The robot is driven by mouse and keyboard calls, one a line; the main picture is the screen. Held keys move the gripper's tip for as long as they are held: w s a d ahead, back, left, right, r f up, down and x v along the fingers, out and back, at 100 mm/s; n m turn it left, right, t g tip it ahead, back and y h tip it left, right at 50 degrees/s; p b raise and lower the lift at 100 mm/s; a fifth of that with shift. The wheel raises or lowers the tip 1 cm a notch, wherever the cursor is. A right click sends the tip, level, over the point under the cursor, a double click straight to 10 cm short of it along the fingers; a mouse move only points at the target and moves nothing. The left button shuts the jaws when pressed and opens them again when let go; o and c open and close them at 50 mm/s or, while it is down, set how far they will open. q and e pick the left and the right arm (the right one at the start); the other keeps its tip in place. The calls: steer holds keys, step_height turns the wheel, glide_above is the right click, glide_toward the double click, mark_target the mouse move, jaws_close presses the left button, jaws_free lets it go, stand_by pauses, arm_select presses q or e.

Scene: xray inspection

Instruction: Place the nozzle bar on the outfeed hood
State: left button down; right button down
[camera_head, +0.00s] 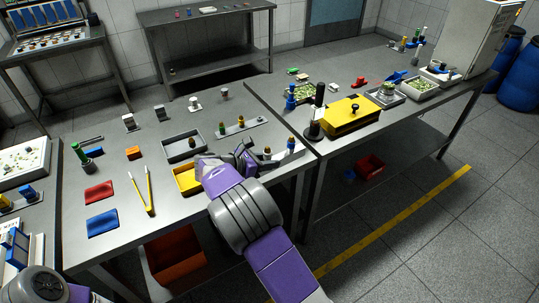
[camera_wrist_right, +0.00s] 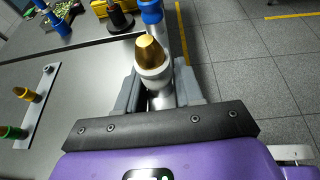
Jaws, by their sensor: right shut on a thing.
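My right gripper (camera_head: 247,157) is over the front right of the near table. In the right wrist view its jaws (camera_wrist_right: 156,90) are shut on a silver piece with a brass tip (camera_wrist_right: 151,54). A blue nozzle (camera_wrist_right: 151,12) stands just beyond that tip; it also shows in the head view (camera_head: 291,143). This looks like the nozzle bar, but its lower part is hidden by the gripper. A yellow cover (camera_head: 350,117) with a black knob lies on the right-hand table, possibly the outfeed hood. My left gripper is not in view.
A second metal bar (camera_head: 246,129) with green and orange nozzles lies just behind. A grey tray (camera_head: 166,155) and a yellow bin (camera_head: 183,181) are left of my right gripper. A dark post (camera_head: 313,129) stands by the yellow cover. A white cabinet (camera_head: 470,35) is far right.

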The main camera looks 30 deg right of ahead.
steer(key=s+a+f+n+t+y, duration=0.1)
steer(key=s+a+f+n+t, duration=0.1)
steer(key=f, duration=0.4)
steer(key=s+a+f+n+t+y, duration=0.1)
steer(key=s+a+f+n+t, duration=0.1)
steer(key=s+a+f, duration=0.3)
steer(key=s+a+f+n+t, duration=0.2)
steer(key=s+a+f, duration=0.1)
steer(key=s+f, duration=0.3)
step_height(320, 180, down, 2)
steer(key=shift+s+a+f+t+y, duration=0.1)
steer(key=shift+s+a+t+y, duration=0.05)
steer(key=shift+a+t+y, duration=0.2)
steer(key=shift+d, duration=0.15)
